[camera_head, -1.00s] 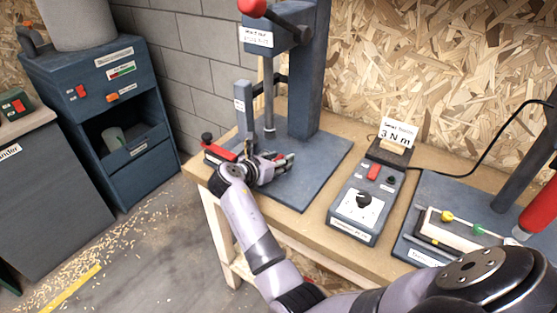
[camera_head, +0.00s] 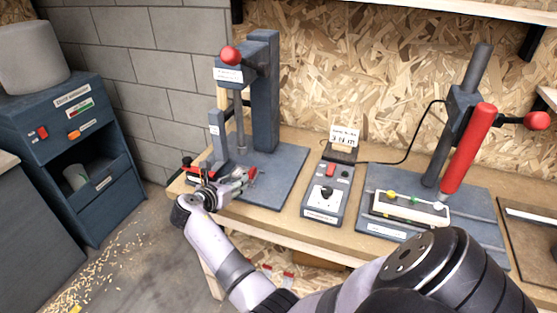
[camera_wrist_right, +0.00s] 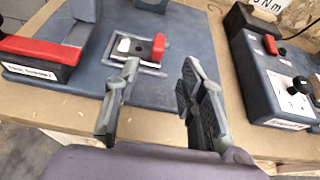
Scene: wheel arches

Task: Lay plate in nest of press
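The press (camera_head: 264,100) stands at the back left of the bench on a blue-grey base (camera_head: 284,172). My right gripper (camera_head: 248,180) is over the front of this base. In the right wrist view the right gripper (camera_wrist_right: 160,72) is open, with nothing between its fingers. Beyond its fingertips, a small thin-framed nest (camera_wrist_right: 152,70) lies on the base. A light flat piece with a dark spot (camera_wrist_right: 128,46), which looks like the plate, lies in it. A red block (camera_wrist_right: 158,47) stands at its right end. My left gripper is not in view.
A red-topped box (camera_wrist_right: 35,62) stands left of the nest. A control box with a dial (camera_head: 328,192) stands right of the press. Further right is another stand with a red handle (camera_head: 468,150) and a white tray (camera_head: 410,207). A blue cabinet (camera_head: 72,130) stands left.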

